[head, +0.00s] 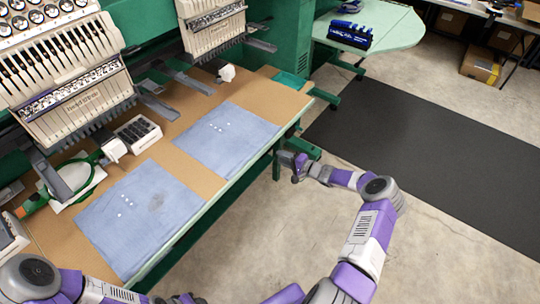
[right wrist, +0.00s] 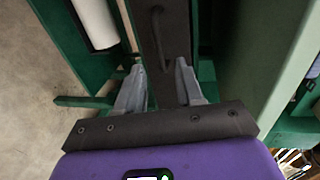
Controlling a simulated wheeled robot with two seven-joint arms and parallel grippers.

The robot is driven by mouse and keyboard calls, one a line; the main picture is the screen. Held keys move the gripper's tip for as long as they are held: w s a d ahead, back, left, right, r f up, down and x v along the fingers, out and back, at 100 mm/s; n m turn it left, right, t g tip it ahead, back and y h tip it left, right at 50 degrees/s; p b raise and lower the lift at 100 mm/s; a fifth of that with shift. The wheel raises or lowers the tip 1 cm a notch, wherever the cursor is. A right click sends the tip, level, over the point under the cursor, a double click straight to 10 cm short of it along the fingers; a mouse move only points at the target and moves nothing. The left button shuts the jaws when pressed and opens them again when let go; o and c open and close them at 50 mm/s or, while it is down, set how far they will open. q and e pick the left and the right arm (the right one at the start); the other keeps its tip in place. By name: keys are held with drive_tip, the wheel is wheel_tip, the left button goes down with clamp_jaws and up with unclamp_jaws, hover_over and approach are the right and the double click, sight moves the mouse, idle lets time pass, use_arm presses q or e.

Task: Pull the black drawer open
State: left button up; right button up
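The black drawer (right wrist: 172,35) shows as a long dark front in the right wrist view, with a thin dark bar handle (right wrist: 158,35) on it. My right gripper (right wrist: 160,85) is open. Its two grey fingertips are apart, one on each side of the handle's lower end; I cannot tell whether they touch the drawer front. In the head view my right gripper (head: 298,167) is by the table's right end, below the tabletop, and the drawer cannot be made out there. My left arm enters at the lower left, but its gripper does not show.
The sewing table (head: 228,188) carries blue cloths (head: 228,138) and embroidery heads (head: 78,90). Its green frame is close to my right gripper. A white cylinder (right wrist: 95,20) is left of the drawer in the wrist view. The floor and black mat (head: 420,140) to the right are clear.

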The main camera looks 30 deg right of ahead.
sight(268, 152)
drive_tip(key=shift+b+x, duration=1.2)
drive_tip(key=shift+x, duration=2.35)
drive_tip(key=shift+a, duration=0.1)
drive_tip(key=shift+c, duration=0.5)
clamp_jaws()
